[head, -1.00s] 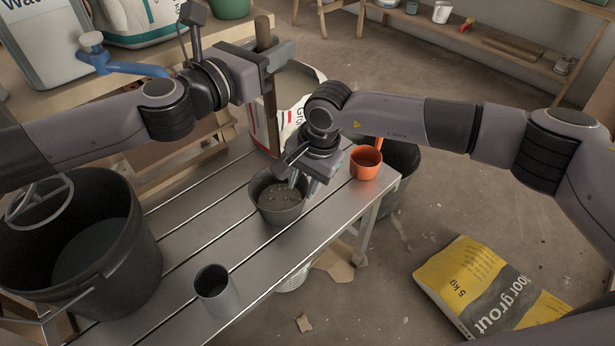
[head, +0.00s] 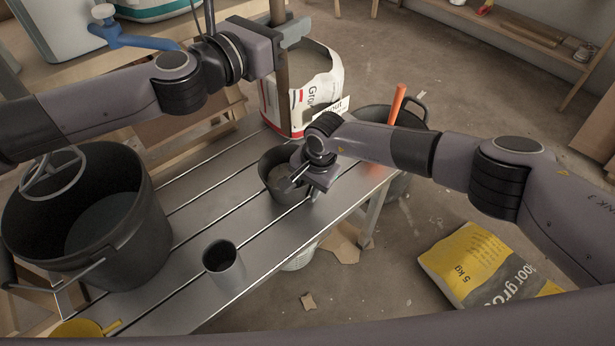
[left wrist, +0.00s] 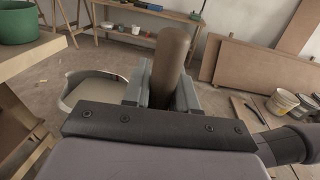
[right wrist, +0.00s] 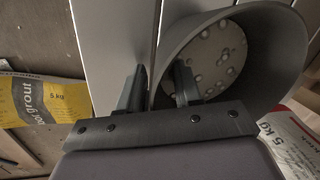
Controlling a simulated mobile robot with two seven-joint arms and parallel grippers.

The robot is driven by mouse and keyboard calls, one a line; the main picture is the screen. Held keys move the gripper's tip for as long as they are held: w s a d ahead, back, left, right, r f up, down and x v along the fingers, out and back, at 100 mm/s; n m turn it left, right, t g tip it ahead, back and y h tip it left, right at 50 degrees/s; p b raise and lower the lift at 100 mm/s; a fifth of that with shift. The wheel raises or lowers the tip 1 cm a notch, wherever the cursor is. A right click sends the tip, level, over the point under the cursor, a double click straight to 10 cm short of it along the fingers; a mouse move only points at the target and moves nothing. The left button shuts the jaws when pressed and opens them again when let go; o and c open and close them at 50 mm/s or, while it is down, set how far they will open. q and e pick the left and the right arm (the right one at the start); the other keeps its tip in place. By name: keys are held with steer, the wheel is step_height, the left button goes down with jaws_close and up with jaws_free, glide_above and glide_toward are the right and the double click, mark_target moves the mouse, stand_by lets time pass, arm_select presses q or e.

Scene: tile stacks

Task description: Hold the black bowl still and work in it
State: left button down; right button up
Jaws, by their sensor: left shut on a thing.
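The black bowl (head: 268,170) stands on the slatted metal bench in the head view, partly hidden by my right gripper (head: 288,182). In the right wrist view the bowl (right wrist: 285,85) holds a grey, lumpy surface. My right gripper (right wrist: 157,72) is open there, with one finger inside the bowl and the other outside, its wall between them. My left gripper (head: 290,35) is shut on an upright brown wooden handle (head: 281,80), up behind the bowl. The handle (left wrist: 171,55) also shows between its fingers in the left wrist view. The handle's lower end is hard to make out.
An open white grout bag (head: 325,85) stands behind the bowl. A large black bucket (head: 125,235) is at the left and a grey cup (head: 223,268) at the front. An orange handle (head: 397,105) rises behind my right arm. A yellow grout bag (head: 480,265) lies on the floor.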

mark_target(284, 118)
steer(key=shift+f, duration=0.2)
jaws_close()
stand_by(1.4)
arm_select(q)
steer(key=shift+f, duration=8.45)
arm_select(e)
steer(key=shift+r, duration=0.1)
